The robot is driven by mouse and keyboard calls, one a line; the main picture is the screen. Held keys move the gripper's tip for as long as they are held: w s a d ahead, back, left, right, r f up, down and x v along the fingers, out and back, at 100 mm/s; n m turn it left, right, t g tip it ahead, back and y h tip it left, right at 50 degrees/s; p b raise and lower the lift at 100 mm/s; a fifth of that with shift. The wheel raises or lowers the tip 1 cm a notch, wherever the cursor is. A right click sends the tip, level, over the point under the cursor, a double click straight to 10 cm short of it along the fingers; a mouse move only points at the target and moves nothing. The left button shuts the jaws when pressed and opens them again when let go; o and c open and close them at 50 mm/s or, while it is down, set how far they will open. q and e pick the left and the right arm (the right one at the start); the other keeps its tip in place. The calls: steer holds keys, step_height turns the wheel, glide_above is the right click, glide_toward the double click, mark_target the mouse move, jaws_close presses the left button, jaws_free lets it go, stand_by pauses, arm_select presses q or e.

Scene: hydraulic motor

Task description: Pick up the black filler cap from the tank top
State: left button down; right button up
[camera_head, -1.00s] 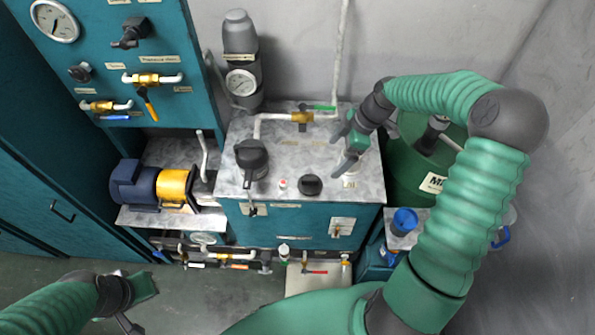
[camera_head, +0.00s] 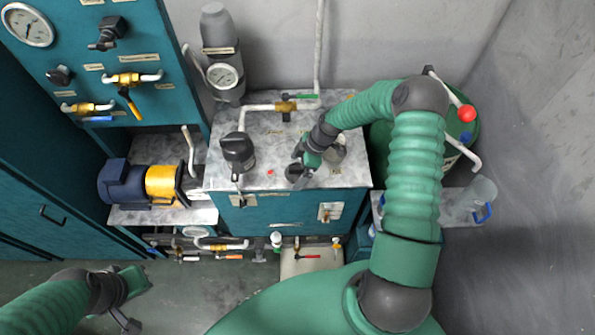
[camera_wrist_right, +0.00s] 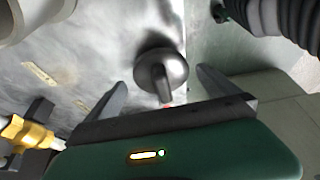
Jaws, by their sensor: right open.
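The black filler cap (camera_wrist_right: 160,72) is a dark round knob with a raised grip, on the grey tank top in the right wrist view. My right gripper (camera_wrist_right: 162,92) is open, its fingers apart with the cap between them in the picture. I cannot tell if they touch it. In the head view, my right gripper (camera_head: 298,171) is over the front right part of the tank top (camera_head: 270,178) and hides the cap. My left gripper (camera_head: 136,302) is at the lower left over the floor, away from the tank; its opening is unclear.
A black capped unit (camera_head: 238,152) stands left of my right gripper. A grey cylinder (camera_head: 334,150) stands just right of it. A brass valve (camera_head: 285,107) with pipes lies behind. A green drum (camera_head: 462,135) and a clear jug (camera_head: 480,192) are at the right.

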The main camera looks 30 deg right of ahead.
steer(key=shift+s+a+r, duration=0.1)
steer(key=shift+a+r, duration=0.1)
steer(key=c, duration=1.5)
steer(key=shift+d, duration=0.1)
